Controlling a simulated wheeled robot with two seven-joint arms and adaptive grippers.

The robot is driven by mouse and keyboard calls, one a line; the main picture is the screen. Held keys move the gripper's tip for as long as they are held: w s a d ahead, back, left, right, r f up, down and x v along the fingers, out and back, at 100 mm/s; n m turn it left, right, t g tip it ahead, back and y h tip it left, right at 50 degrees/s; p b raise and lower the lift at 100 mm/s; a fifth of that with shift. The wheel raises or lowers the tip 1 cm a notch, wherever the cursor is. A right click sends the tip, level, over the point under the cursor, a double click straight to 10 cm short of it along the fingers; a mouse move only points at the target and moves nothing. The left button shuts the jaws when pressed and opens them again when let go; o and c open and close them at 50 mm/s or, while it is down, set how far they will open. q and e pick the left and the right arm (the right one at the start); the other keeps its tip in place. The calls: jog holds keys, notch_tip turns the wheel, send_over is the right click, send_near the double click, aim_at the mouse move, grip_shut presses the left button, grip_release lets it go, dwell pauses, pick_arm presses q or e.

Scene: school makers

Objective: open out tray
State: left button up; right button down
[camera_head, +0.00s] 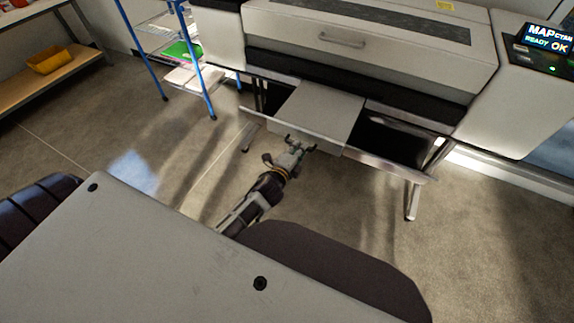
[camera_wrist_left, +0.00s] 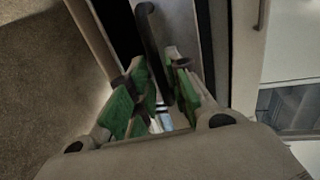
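The out tray (camera_head: 318,108) is a light grey panel sticking out low at the front of the large printer, with a drooping front face. My left gripper (camera_head: 300,143) is just in front of that face, near its lower edge. In the left wrist view my left gripper (camera_wrist_left: 158,72) has its green-padded fingers apart. A dark bar-shaped handle (camera_wrist_left: 148,30) runs down between them. There seems to be a gap beside the bar; firm contact cannot be made out. The handle is not clear in the head view. My right gripper is not in view.
The large printer (camera_head: 390,45) stands above the tray, with its metal leg (camera_head: 411,200) on the right. A blue-framed rack (camera_head: 205,95) stands to the left. A shelf with a yellow bin (camera_head: 50,60) is at the far left. The floor (camera_head: 345,205) before the tray is clear.

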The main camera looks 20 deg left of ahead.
pick_arm(q)
jog(key=v, duration=1)
dwell(0.4)
dwell(0.6)
